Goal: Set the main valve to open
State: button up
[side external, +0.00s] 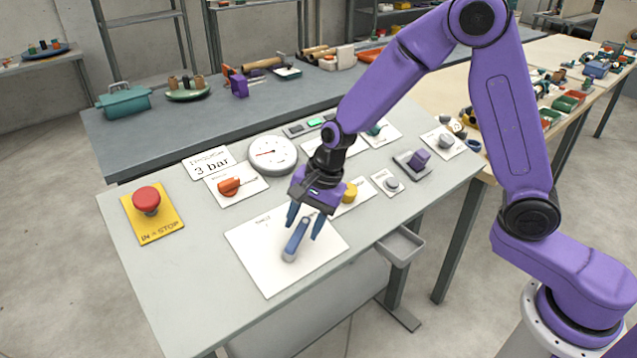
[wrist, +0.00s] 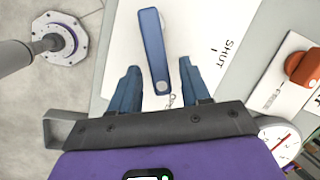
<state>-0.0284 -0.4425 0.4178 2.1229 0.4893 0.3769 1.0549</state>
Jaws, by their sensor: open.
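The main valve is a blue lever (side external: 297,240) on a white plate (side external: 270,275). In the side external view its near end sits at a round hub and its bar points up and to the right. In the wrist view the lever (wrist: 153,45) runs from the top edge down between my fingers. SHUT is printed to its right; a partly hidden label beside its lower end seems to read OPEN. My gripper (side external: 304,231) is open over the lever's far end. In the wrist view my gripper (wrist: 160,68) has a finger on each side of the lever, with visible gaps.
A red stop button (side external: 147,199) on a yellow plate is at left. Behind are an orange knob (side external: 229,187) and a gauge (side external: 272,155). A yellow knob (side external: 349,193) is close to my gripper. A grey tray (side external: 400,246) hangs at the panel's front edge.

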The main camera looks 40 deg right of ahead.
jog(key=v, duration=1.6)
jog(key=shift+r, duration=0.25)
jog(key=s+d+f+n+h, duration=0.1)
jog(key=s+d+f+n, duration=0.1)
jog(key=s+n, duration=0.6)
jog(key=s+d+f+n+g+h, duration=0.1)
jog(key=s+d+f+n, duration=0.1)
jog(key=s+d+n, duration=0.3)
jog(key=s+d+f+n, duration=0.2)
jog(key=s+d+n, duration=0.1)
jog(key=s+n, duration=0.8)
jog(key=shift+s+d+f+g+h, duration=0.2)
jog(key=shift+s+f+g+h, duration=0.15)
jog(key=shift+s, duration=0.5)
